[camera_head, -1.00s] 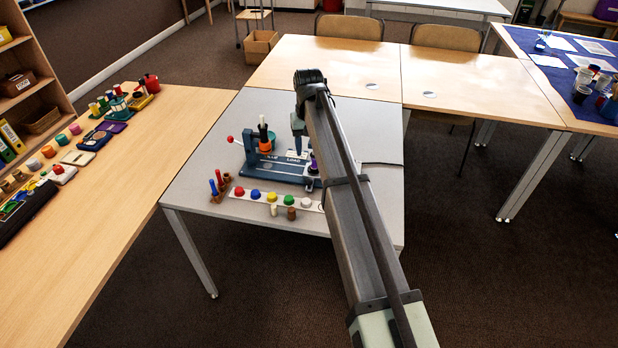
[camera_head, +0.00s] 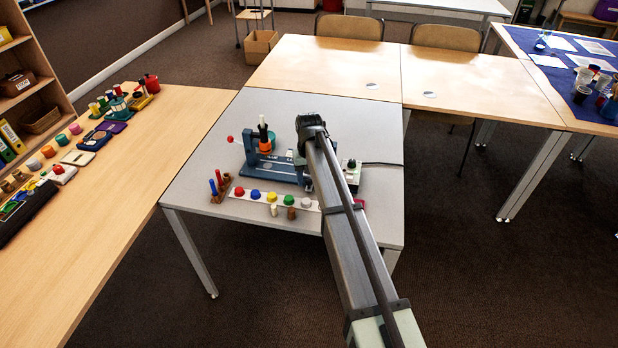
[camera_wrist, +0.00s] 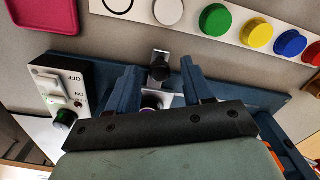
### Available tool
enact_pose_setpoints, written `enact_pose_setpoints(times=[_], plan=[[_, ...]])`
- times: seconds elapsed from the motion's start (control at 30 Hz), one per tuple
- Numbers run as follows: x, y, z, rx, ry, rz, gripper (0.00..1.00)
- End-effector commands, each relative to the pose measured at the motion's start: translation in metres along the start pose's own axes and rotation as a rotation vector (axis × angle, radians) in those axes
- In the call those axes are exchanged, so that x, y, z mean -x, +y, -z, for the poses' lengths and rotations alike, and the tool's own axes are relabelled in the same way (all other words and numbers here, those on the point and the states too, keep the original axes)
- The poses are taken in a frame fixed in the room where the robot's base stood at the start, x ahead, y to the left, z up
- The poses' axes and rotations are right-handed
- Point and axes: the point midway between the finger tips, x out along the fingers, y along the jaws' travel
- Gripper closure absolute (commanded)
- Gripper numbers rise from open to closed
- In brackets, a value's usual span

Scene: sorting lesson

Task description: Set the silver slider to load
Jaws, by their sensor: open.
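In the wrist view, a small silver piece with a dark block on it, apparently the silver slider (camera_wrist: 161,57), sits at the edge of the blue base (camera_wrist: 225,92). My gripper (camera_wrist: 158,70) is open, its two blue fingers on either side of this piece with gaps showing. Whether the fingers touch anything below is unclear. A pale and purple part (camera_wrist: 152,100) shows between the fingers, partly hidden by the gripper body. In the head view, my arm covers the right part of the blue fixture (camera_head: 268,172) and hides the slider. The load marking is not readable now.
A white switch box (camera_wrist: 62,90) marked OFF and ON, with a green knob, stands close left of my fingers in the wrist view. A white strip (camera_wrist: 185,22) with coloured buttons runs along the front. A pink square (camera_wrist: 42,14) lies near the box.

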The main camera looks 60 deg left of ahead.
Motion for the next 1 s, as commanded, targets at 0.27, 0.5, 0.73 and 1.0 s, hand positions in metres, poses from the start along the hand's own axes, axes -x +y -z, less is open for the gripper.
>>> enact_pose_setpoints(times=[0.27, 0.5, 0.73, 1.0], plan=[[-0.0012, 0.0000, 0.0001, 0.000, 0.000, 0.000, 0.49], [-0.0011, 0.0000, 0.0000, 0.000, 0.000, 0.000, 0.71], [-0.0011, 0.0000, -0.0001, 0.000, 0.000, 0.000, 0.93], [-0.0010, 0.0000, -0.0001, 0.000, 0.000, 0.000, 1.00]])
